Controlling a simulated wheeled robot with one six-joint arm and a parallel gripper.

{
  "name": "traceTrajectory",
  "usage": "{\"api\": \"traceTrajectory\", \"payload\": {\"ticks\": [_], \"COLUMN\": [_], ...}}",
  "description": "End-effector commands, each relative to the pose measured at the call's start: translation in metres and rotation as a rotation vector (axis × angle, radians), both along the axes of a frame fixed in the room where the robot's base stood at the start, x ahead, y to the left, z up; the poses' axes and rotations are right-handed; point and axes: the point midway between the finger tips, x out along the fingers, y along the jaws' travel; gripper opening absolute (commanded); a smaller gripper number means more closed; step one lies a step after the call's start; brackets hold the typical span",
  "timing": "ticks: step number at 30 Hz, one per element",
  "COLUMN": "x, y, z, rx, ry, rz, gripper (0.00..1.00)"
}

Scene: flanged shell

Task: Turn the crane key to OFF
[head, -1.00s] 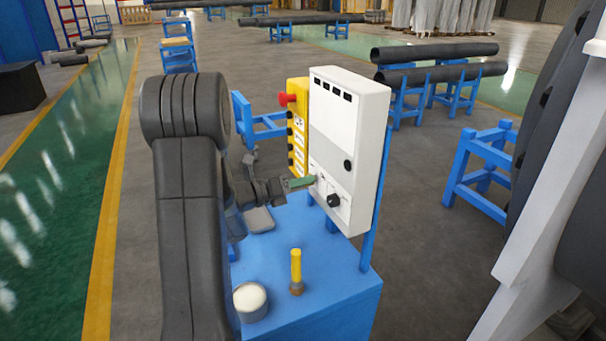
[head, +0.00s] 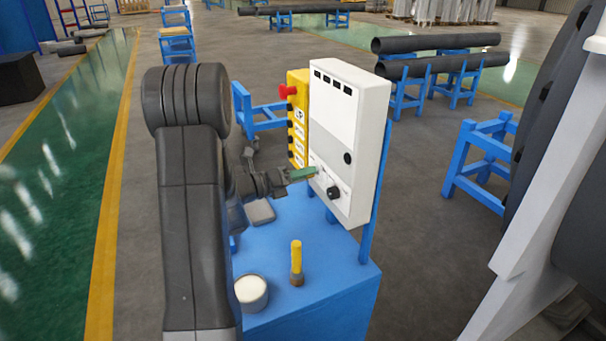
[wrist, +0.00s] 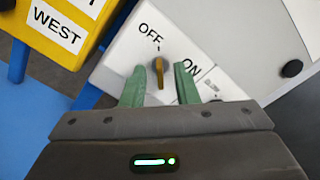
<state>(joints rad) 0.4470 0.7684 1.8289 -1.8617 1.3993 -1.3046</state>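The crane key (wrist: 158,73) is a small brass key on the white control box (head: 346,110). In the wrist view it stands nearly upright in the picture, its upper end toward the tick below the OFF label (wrist: 150,32). The ON label (wrist: 187,68) is to its right, partly covered by a finger. My gripper (wrist: 159,84) is open, with one green finger on each side of the key and gaps showing. In the head view my gripper (head: 302,174) reaches the box's lower left front, and the key cannot be made out there.
A yellow button box (head: 298,125) with a red knob stands left of the white box; its WEST label shows in the wrist view. A black knob (head: 333,193) is on the white box. A yellow-handled tool (head: 296,262) and a pot (head: 251,292) stand on the blue table (head: 335,285).

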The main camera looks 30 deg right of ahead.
Motion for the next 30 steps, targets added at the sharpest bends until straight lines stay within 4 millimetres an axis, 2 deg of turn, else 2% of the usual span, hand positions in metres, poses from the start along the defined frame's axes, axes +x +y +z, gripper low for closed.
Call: {"api": "traceTrajectory", "payload": {"ticks": [5, 10, 24, 30], "x": [0.000, 0.003, 0.013, 0.015], "y": [0.001, 0.016, 0.104, 0.128], "z": [0.000, -0.002, -0.002, -0.001], "rx": [0.000, 0.001, 0.000, 0.001], "ry": [0.000, 0.000, -0.001, -0.001], "rz": [0.000, 0.004, 0.004, 0.002], "gripper": [0.27, 0.27, 0.27, 0.27]}}
